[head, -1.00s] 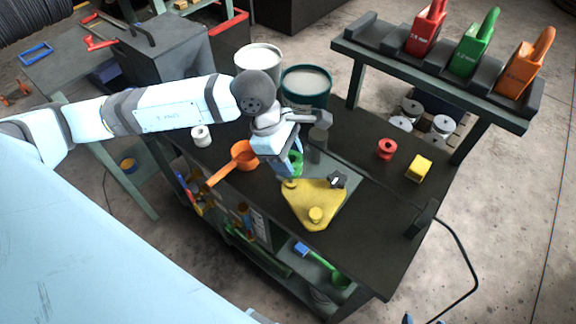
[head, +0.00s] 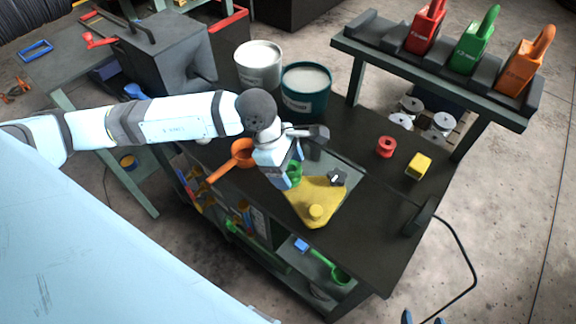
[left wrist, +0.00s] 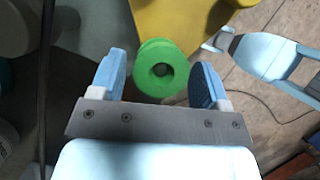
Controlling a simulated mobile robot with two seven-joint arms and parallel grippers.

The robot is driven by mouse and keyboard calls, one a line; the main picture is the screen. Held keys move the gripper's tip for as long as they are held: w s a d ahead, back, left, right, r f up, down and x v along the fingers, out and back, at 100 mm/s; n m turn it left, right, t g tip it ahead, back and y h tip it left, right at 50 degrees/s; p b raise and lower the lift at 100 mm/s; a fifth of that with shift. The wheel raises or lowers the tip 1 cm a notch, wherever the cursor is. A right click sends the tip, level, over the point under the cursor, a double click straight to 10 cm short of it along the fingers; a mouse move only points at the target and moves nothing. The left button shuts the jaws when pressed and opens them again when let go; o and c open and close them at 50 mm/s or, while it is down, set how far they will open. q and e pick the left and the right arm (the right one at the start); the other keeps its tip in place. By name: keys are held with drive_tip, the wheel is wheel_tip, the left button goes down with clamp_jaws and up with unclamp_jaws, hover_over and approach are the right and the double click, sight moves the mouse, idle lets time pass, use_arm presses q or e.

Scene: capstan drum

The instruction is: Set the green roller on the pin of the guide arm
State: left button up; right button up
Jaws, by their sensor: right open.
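The yellow guide arm (head: 322,196) is a flat three-cornered plate on the dark workbench. It carries a yellow round stub (head: 316,211) at its front corner and a black knob (head: 338,178). The green roller (head: 294,176) is at the plate's left corner, partly hidden by my left gripper (head: 288,180). In the left wrist view the roller (left wrist: 161,70) lies between my left fingers, with a gap on each side, its dark hole facing the camera. I cannot tell whether the pin is in that hole. My right gripper (head: 423,318) is open at the bottom edge, away from the bench.
An orange cup with a handle (head: 238,158) stands left of the left gripper. A red spool (head: 385,147) and a yellow block (head: 418,167) lie to the right. White and teal buckets (head: 306,92) stand behind. A raised shelf (head: 440,85) holds red, green and orange tools.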

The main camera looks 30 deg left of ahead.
use_arm(q)
drive_tip(key=shift+r, duration=0.2)
drive_tip(key=shift+a+r, duration=0.1)
drive_tip(key=shift+r, duration=0.1)
drive_tip(key=b+v, duration=0.2)
drive_tip(key=v, duration=0.9)
drive_tip(key=shift+r, duration=0.3)
